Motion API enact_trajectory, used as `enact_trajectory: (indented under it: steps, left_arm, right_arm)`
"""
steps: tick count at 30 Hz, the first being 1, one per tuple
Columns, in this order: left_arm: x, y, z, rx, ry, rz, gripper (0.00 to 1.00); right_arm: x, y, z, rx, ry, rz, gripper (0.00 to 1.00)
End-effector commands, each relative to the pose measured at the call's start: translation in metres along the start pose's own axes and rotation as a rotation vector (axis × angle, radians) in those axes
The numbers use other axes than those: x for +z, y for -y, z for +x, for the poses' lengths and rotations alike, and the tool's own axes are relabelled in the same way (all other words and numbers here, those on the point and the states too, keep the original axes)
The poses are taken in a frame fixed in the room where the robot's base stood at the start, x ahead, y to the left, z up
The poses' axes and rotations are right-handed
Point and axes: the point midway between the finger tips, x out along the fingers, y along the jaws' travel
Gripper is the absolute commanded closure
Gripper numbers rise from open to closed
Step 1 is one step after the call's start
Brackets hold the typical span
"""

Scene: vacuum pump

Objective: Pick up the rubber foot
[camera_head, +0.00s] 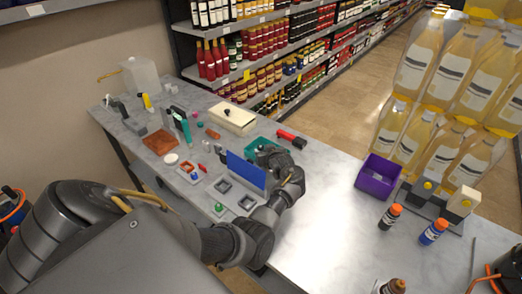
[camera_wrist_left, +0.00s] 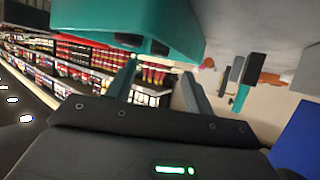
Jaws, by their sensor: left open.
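The gripper hides part of the tray in the head view. My right gripper is not in view.
A red and black tool (camera_head: 291,139) lies just behind the gripper. A cream box (camera_head: 232,117) and several small parts crowd the left of the table. A purple bin (camera_head: 377,177) and small bottles stand at the right. The table between (camera_head: 325,200) is clear.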

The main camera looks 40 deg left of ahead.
Motion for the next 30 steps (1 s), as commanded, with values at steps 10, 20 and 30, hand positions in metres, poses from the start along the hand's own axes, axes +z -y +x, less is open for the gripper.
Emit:
enact_trajectory:
  steps: [10, 20, 30]
  left_arm:
    - [0.001, -0.002, 0.032, -0.001, 0.001, 0.002, 0.48]
    - [0.002, -0.002, 0.052, 0.000, 0.000, 0.000, 0.48]
    - [0.002, -0.003, 0.052, 0.000, 0.000, 0.000, 0.70]
  right_arm:
    - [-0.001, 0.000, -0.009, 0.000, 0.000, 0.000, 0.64]
    - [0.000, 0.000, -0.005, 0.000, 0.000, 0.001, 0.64]
    - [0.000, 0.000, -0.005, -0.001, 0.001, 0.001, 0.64]
